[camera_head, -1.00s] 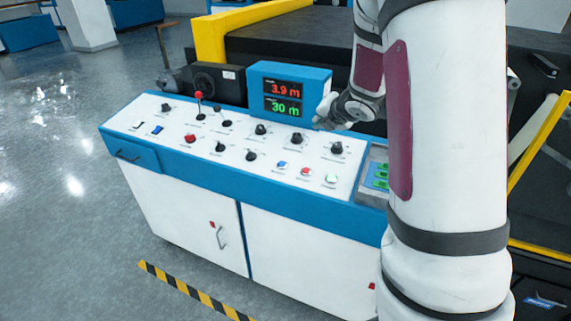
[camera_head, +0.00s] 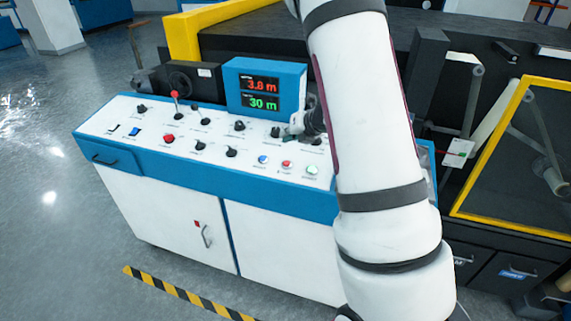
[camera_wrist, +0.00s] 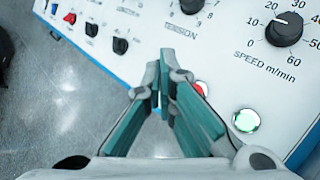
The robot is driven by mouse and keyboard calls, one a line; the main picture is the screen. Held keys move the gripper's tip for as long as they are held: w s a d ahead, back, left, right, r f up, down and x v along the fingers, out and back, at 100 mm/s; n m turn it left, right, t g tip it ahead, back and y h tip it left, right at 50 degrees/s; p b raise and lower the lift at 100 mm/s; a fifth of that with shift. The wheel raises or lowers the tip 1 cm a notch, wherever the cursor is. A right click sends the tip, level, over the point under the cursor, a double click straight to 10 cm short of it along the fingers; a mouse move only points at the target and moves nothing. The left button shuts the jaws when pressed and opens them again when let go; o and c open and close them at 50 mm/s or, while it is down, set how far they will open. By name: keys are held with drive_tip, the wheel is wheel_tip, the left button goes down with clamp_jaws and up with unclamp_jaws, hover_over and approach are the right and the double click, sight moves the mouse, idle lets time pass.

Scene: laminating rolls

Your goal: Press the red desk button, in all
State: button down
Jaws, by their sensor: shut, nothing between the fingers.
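The red desk button (camera_head: 286,164) sits at the front right of the white sloped panel, between a blue button (camera_head: 263,159) and a pale green one (camera_head: 312,170). In the wrist view the red button (camera_wrist: 202,88) is partly hidden behind the right finger, and the lit green button (camera_wrist: 245,121) is clear to its lower right. My gripper (camera_head: 289,134) is above the panel, behind the button row near the black knobs. In the wrist view its teal-padded fingers (camera_wrist: 165,66) are shut with nothing held. I see no contact with the red button.
A larger red knob (camera_head: 168,138) and a red-topped lever (camera_head: 175,94) stand on the left of the panel. Several black knobs fill the middle. A blue display box (camera_head: 232,90) rises behind the panel. My arm hides the panel's right end.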

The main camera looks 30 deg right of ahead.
sight(288, 163)
drive_tip(key=shift+w+d+f+b, duration=0.2)
drive_tip(key=shift+f+b, duration=0.65)
drive_tip(key=shift+f, duration=0.45)
drive_tip(key=shift+w+d+f+b, duration=0.15)
drive_tip(key=shift+f+b, duration=0.65)
drive_tip(key=shift+f, duration=0.45)
drive_tip(key=shift+w+d+f+b, duration=0.1)
drive_tip(key=shift+d+f+b, duration=0.1)
drive_tip(key=shift+f+b, duration=0.9)
drive_tip(key=shift+f, duration=1)
drive_tip(key=shift+r, duration=0.15)
drive_tip(key=shift+r+p, duration=0.45)
drive_tip(key=shift+r, duration=0.25)
